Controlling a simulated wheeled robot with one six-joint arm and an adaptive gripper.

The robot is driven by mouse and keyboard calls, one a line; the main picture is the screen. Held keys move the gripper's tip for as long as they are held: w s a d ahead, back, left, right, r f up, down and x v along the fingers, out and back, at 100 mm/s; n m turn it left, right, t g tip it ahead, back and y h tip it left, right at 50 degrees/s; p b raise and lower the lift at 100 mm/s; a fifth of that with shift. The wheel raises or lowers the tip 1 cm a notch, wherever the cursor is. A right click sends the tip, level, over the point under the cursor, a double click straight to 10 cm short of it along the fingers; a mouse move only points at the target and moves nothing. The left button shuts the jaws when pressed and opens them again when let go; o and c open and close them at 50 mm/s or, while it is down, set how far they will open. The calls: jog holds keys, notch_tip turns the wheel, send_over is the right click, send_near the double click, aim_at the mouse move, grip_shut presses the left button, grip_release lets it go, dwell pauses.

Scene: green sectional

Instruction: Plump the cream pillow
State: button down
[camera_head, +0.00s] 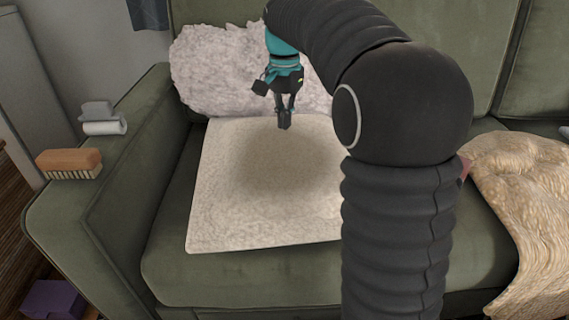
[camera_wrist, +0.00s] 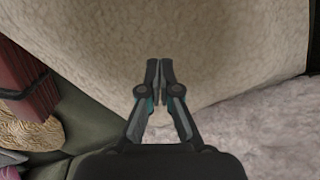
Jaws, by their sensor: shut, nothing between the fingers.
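The cream pillow (camera_head: 225,205) is a textured square lying on the sofa seat, with a broad darker patch around its middle. My arm hides its right side. It also fills the upper part of the wrist view (camera_wrist: 230,45). My gripper (camera_head: 285,126) points down over the pillow's back part, its fingers together and empty. It also shows in the wrist view (camera_wrist: 160,66), with the cream surface beyond its tips. I cannot tell whether the tips touch the pillow.
A fluffy whitish pillow (camera_head: 205,72) leans on the green sofa's backrest, close behind my gripper. A brush (camera_head: 70,162) and a lint roller (camera_head: 104,122) lie on the left armrest (camera_head: 75,215). A tan throw (camera_head: 525,195) drapes over the seat at right.

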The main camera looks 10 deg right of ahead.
aim_at(285, 135)
jog(key=shift+f+b, duration=0.65)
jog(key=shift+f, duration=0.55)
jog(key=shift+r, duration=0.1)
dwell(0.6)
jog(key=shift+r+p, duration=1.05)
jog(key=shift+p, duration=0.15)
jog(key=shift+f+b, duration=0.65)
jog(key=shift+f, duration=0.55)
jog(key=shift+s+f, duration=0.1)
jog(key=shift+f, duration=0.15)
dwell(0.4)
jog(key=shift+r+p, duration=0.1)
jog(key=shift+p, duration=0.2)
jog(key=shift+r+p, duration=1)
jog(key=shift+r, duration=0.1)
jog(key=shift+r, duration=0.15)
